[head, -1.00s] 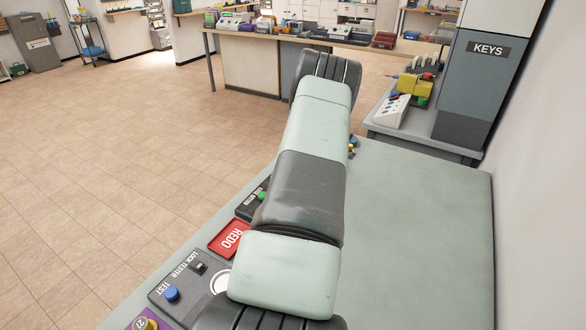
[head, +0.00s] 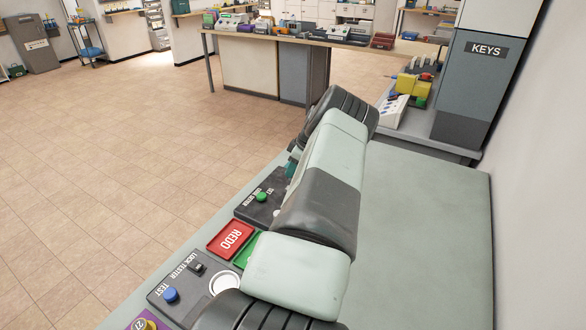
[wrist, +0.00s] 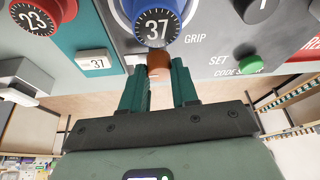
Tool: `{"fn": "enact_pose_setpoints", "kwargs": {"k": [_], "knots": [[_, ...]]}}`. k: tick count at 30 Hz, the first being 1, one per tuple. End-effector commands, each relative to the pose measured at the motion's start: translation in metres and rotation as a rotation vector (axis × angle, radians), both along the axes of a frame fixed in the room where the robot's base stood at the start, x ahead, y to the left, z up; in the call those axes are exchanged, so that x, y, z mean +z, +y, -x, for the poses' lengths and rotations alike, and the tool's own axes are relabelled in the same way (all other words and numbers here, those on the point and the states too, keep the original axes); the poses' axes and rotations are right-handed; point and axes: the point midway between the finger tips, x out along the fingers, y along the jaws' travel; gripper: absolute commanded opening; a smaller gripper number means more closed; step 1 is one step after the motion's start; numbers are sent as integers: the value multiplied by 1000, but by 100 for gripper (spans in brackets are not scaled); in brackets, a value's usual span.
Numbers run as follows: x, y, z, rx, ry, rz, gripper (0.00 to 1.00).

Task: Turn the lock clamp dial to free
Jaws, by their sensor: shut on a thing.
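The lock clamp dial appears to be the small brown knob (wrist: 158,64) beside the word GRIP in the wrist view, below a blue number dial (wrist: 157,22) reading 37. Only part of the knob shows, and I cannot read which way it points. No FREE mark is visible. My gripper (wrist: 159,68) has its two teal fingers on either side of the knob, shut on it. In the head view my arm hides the dial and most of the gripper.
A red dial (wrist: 35,20) reading 23 and a white 37 tag (wrist: 94,61) are to the left in the wrist view. A green button (wrist: 249,64) is to the right. The head view shows a red REDO tray (head: 231,238) and a lock tester (head: 185,282). The bench (head: 430,240) is clear on the right.

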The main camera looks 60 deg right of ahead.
Motion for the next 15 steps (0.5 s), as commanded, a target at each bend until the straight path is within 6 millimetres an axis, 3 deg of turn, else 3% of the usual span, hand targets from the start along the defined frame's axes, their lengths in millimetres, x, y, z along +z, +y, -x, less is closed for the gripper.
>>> {"fn": "enact_pose_setpoints", "kwargs": {"k": [15], "knots": [[-2,0,1,42,4,-2,0]]}}
